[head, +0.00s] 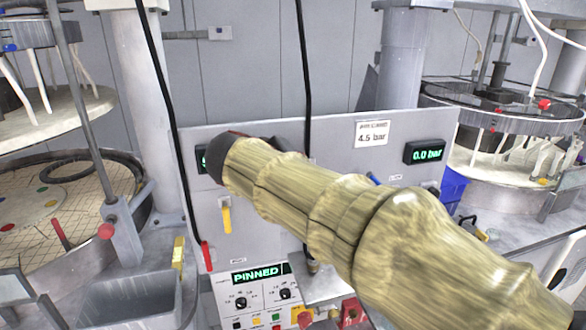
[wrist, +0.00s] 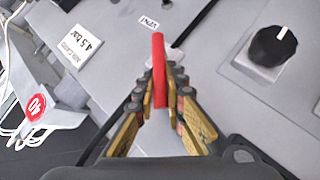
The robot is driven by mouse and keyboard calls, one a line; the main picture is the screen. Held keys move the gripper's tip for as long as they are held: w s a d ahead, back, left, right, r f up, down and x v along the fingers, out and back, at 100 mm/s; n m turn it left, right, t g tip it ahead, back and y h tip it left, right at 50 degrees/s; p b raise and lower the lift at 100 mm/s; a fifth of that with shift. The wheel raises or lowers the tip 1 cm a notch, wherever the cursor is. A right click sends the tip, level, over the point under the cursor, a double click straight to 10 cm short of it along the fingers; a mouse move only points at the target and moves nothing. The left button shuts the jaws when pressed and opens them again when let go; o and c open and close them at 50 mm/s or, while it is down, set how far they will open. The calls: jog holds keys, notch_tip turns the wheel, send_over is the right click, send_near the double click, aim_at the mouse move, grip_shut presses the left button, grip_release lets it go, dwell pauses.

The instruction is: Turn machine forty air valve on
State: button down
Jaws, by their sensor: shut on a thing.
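In the wrist view my gripper (wrist: 164,82) is shut on a red lever handle (wrist: 158,58), with a gold-padded finger on each side of it. The handle stands out from the grey panel (wrist: 200,50) near a small label that seems to read VENT (wrist: 148,22). A round red sign with the number 40 (wrist: 36,104) is at the left. In the head view my sleeved arm crosses in front of the grey panel (head: 330,150) and hides my fingers and the gripped handle. A yellow lever (head: 226,215) hangs down on the panel, and a blue handle (head: 375,178) shows partly behind my arm.
A 4.5 bar card (head: 372,133) and a 0.0 bar display (head: 425,152) are on the panel; another display is mostly hidden. A black knob (wrist: 272,46) is right of my fingers. Black cables hang before the panel. A control box (head: 262,298) reads PINNED. Polishing machines stand on both sides.

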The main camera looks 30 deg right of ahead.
jog(key=d+m+y+p, duration=0.1)
jog(key=d+r+y+p, duration=0.1)
jog(key=y, duration=0.1)
jog(key=shift+s+r+m, duration=0.2)
jog(key=shift+r+m, duration=0.1)
jog(key=shift+m, duration=0.1)
jog(key=y+p, duration=0.1)
jog(key=d+m+y+p, duration=0.1)
jog(key=p, duration=0.1)
jog(key=shift+s+d+r+y, duration=0.15)
jog(key=shift+s+d+y, duration=0.05)
jog(key=shift+d+y, duration=0.1)
jog(key=shift+d+m+y+p, duration=0.25)
jog(key=shift+m+y+p, duration=0.25)
jog(key=shift+p, duration=0.15)
jog(key=shift+f, duration=0.3)
jog(key=c, duration=2)
grip_release()
jog(key=shift+o, duration=0.8)
jog(key=shift+r, duration=0.1)
